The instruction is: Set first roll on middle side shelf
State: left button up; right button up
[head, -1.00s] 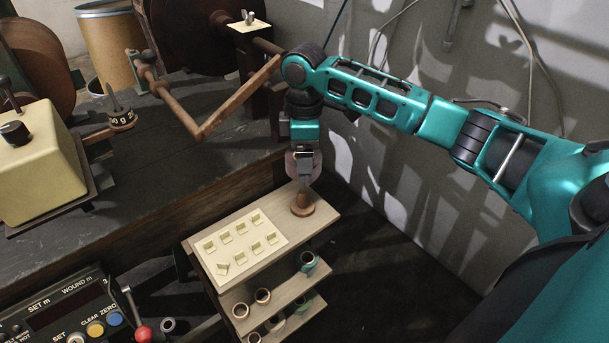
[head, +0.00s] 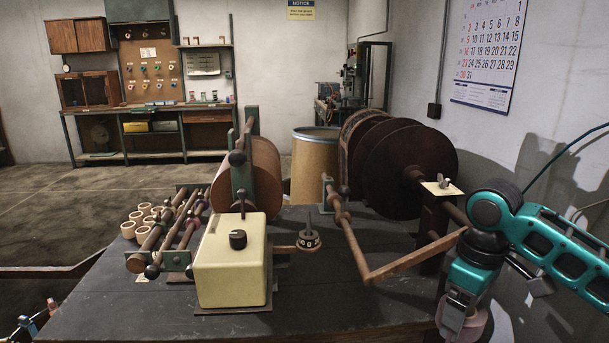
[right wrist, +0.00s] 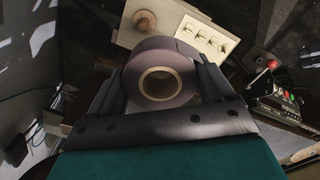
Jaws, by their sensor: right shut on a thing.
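My right gripper (head: 457,314) is at the lower right of the head view, beside the bench's right end. It is shut on a dull purple-brown tape roll (head: 475,326). In the right wrist view the roll (right wrist: 185,88) sits between the two fingers, its pale core facing the camera. Beyond it in that view is the pale top board of the side shelf (right wrist: 122,36), with a round wooden peg (right wrist: 145,20) and a card with small fold-up tabs (right wrist: 207,40). The roll is apart from the board. The middle shelf is hidden in both views.
The dark bench (head: 150,315) carries a cream box (head: 231,270), wooden rollers (head: 170,230), pale cores (head: 129,229) and large brown discs (head: 410,168). A wooden bar (head: 415,258) reaches close to my right arm. A control panel with a red-knobbed lever (right wrist: 272,64) shows right in the wrist view.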

jog(key=s+a+r+m+p, duration=0.1)
jog(key=s+a+m+p, duration=0.1)
jog(key=s+a+m, duration=0.3)
jog(key=shift+s+a+m, duration=0.25)
jog(key=shift+a+m, duration=0.85)
jog(key=shift+m, duration=0.3)
jog(key=shift+w+r, duration=0.1)
jog(key=shift+r, duration=0.05)
jog(key=shift+a, duration=0.15)
